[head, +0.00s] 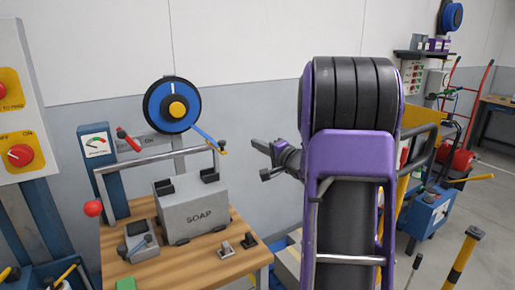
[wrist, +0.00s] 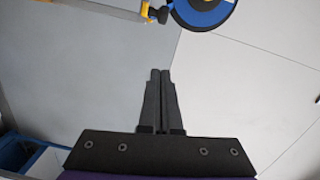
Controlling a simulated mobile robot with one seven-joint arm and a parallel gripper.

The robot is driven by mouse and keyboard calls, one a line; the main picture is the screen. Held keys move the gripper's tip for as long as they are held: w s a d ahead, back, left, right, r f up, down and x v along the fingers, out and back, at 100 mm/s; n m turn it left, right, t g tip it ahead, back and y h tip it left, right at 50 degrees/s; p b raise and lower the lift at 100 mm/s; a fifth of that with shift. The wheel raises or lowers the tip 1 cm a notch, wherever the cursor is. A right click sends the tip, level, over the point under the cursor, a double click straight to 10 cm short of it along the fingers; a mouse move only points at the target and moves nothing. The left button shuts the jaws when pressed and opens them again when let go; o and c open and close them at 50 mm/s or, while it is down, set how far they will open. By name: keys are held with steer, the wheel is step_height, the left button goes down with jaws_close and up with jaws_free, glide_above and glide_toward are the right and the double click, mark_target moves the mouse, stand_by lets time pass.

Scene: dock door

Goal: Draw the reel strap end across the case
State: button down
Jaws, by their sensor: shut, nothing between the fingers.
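The reel (head: 172,105) is a blue disc with a black rim and yellow hub, mounted at the wall; part of it shows at the top of the wrist view (wrist: 207,14). Its blue strap (head: 206,137) slants down right to a strap end (head: 222,151) with yellow and black parts, beside the frame's top corner. In the wrist view the gripper's fingers (wrist: 160,72) are together and empty.
A grey tube frame (head: 160,160) stands over the wooden bench (head: 185,272). A gauge box (head: 97,146), a red ball knob (head: 93,208) and small clips (head: 226,250) are nearby. A red hand truck (head: 481,92) and blue cart (head: 425,215) stand at right.

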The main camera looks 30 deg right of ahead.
steer(key=w+a+b, duration=0.1)
steer(key=w+a, duration=0.3)
steer(key=w, duration=0.3)
steer(key=shift+a+f, duration=0.35)
steer(key=shift+f, duration=0.1)
steer(key=shift+a, duration=0.1)
